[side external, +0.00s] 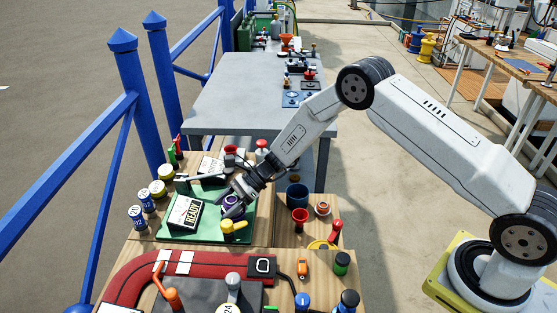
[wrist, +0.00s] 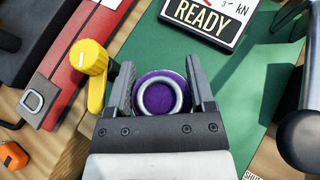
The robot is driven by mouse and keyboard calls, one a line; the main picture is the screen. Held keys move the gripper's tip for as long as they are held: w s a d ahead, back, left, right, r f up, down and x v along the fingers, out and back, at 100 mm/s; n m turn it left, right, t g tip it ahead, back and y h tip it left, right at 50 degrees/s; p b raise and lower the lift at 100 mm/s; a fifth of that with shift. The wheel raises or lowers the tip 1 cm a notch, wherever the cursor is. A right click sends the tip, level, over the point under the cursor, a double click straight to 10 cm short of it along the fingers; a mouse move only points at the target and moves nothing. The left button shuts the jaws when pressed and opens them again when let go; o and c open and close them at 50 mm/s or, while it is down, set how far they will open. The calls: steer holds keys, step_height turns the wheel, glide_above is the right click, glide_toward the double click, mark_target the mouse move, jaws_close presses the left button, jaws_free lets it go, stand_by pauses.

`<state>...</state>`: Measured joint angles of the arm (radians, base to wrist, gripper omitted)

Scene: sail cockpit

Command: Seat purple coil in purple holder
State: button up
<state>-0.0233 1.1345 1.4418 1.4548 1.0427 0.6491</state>
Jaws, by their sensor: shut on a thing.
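The purple coil (wrist: 159,76) is a round purple piece with a grey ring, between the two fingers of my gripper (wrist: 161,90) in the wrist view. The fingers are shut on it. In the side view, my gripper (side external: 236,203) is low over the green board, and a little of the purple coil (side external: 231,201) shows beside the fingers. The coil is over or on the green board (wrist: 140,45); I cannot tell whether it touches. I cannot make out the purple holder apart from the coil; it may be hidden beneath it.
A display reading READY (side external: 185,213) stands on the board just left of my gripper. A yellow knob (wrist: 90,58) is close to the left finger, beside a red strip (wrist: 75,60). A dark cylinder (wrist: 300,137) is at the right. Several cans stand left of the board.

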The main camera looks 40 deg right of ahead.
steer(key=shift+f, duration=0.5)
steer(key=o, duration=1.1)
steer(key=shift+v, duration=5.5)
steer(key=s+d+r+n+h, duration=0.2)
steer(key=s+n+h, duration=0.2)
steer(key=s+n, duration=0.2)
steer(key=s+d+r+n+h, duration=0.2)
steer(key=s+r+n+h, duration=0.1)
steer(key=s+n, duration=0.4)
steer(key=s+d+r+n+h, duration=0.3)
steer(key=s+n+h, duration=0.2)
steer(key=s, duration=0.5)
steer(key=shift+s+n, duration=0.3)
steer(key=shift+n, duration=0.8)
